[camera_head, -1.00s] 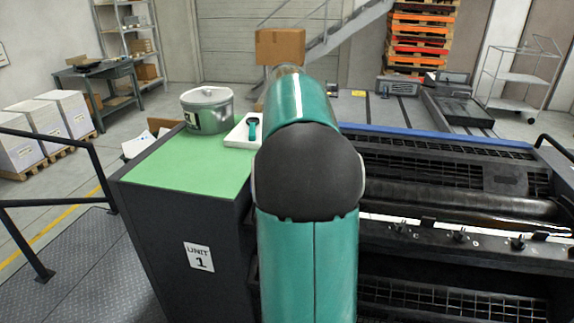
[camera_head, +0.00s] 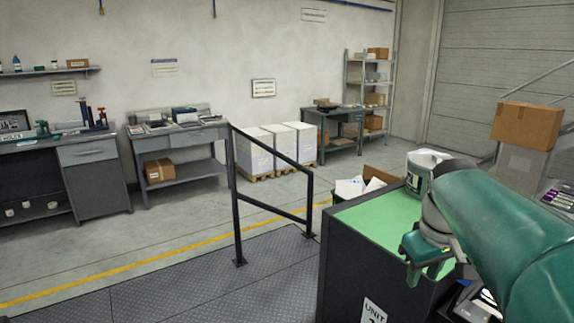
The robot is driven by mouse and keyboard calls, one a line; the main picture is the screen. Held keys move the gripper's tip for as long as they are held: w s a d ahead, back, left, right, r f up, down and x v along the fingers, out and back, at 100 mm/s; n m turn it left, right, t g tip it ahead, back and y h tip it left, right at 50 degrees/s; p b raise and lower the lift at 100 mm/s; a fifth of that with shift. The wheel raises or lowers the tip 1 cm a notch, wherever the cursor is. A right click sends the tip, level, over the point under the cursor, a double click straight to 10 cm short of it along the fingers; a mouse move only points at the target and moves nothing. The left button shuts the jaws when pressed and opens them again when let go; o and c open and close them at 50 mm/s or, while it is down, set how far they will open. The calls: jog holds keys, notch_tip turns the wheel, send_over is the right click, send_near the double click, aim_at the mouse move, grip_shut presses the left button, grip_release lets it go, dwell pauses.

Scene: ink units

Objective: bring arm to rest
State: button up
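My teal arm (camera_head: 510,240) fills the lower right of the view, bent over the dark machine unit. My gripper (camera_head: 427,265), a teal end piece below a grey wrist, hangs beside the green top (camera_head: 372,222) of the unit. I see nothing held in it, but its fingers are too small and unclear to tell whether they are open or shut.
A black railing (camera_head: 272,202) stands left of the unit on metal floor plates. Workbenches (camera_head: 178,150) and paper stacks (camera_head: 281,150) line the wall.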

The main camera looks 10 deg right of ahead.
jog(key=s+a+f+t, duration=0.1)
jog(key=s+a+f, duration=0.1)
jog(key=a, duration=0.4)
jog(key=s+a+f+t, duration=0.1)
jog(key=s+a+f, duration=0.1)
jog(key=s+a, duration=0.2)
jog(key=s+a+f+m+t+y, duration=0.1)
jog(key=s+a+f, duration=0.1)
jog(key=a, duration=0.6)
jog(key=shift+s+a+f, duration=0.2)
jog(key=shift+s+f, duration=0.1)
jog(key=shift+s, duration=0.5)
jog(key=shift+d, duration=0.2)
